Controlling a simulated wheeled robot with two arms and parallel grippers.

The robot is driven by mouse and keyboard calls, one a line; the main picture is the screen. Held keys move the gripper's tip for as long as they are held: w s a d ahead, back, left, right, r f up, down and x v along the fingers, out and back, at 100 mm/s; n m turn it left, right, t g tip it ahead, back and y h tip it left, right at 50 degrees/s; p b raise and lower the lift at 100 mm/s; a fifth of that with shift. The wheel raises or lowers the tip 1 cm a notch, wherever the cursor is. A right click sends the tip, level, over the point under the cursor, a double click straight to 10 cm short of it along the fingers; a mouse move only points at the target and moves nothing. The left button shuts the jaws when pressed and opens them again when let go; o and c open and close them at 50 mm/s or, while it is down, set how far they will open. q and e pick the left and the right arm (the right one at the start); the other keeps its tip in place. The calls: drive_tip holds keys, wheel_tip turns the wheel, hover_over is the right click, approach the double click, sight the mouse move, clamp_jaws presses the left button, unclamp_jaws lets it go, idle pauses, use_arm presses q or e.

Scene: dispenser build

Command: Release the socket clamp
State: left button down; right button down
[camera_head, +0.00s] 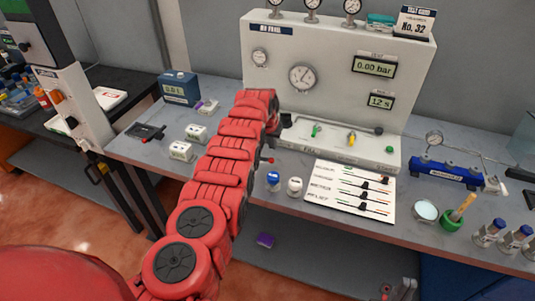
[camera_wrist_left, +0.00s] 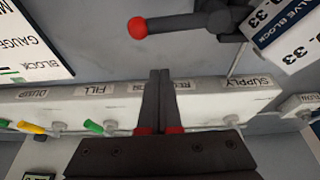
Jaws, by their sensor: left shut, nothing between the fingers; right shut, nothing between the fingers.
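A black lever with a red ball end (camera_wrist_left: 138,27) shows at the top of the left wrist view, beside a dark round hub (camera_wrist_left: 218,20). I take it for the socket clamp's handle, though no label confirms this. In the head view a small red ball (camera_head: 270,160) shows just right of my left arm. My left gripper (camera_wrist_left: 160,72) is shut and empty, its fingertips apart from the lever. In the head view its tip (camera_head: 284,121) is mostly hidden by my arm near the panel. My right gripper (camera_head: 400,288) seems to show only partly at the bottom edge.
The white gauge panel (camera_head: 335,45) stands behind, with green and yellow valve handles (camera_head: 351,137) on its ledge. A slider board (camera_head: 350,190), blue-capped and white-capped pieces (camera_head: 274,180), and a blue manifold (camera_head: 448,173) crowd the bench. A purple block (camera_head: 265,240) lies lower down.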

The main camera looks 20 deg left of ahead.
use_arm(q)
drive_tip(key=shift+s+r+p, duration=0.35)
drive_tip(key=shift+s+p, duration=0.5)
drive_tip(key=shift+p, duration=1)
drive_tip(key=shift+s+a+f+p, duration=0.15)
drive_tip(key=shift+a+p, duration=0.1)
drive_tip(key=shift+p, duration=0.05)
drive_tip(key=shift+s+f, duration=0.25)
drive_tip(key=shift+s, duration=0.05)
drive_tip(key=shift+s+p, duration=0.6)
drive_tip(key=shift+s+f+b, duration=0.1)
drive_tip(key=shift+b, duration=0.2)
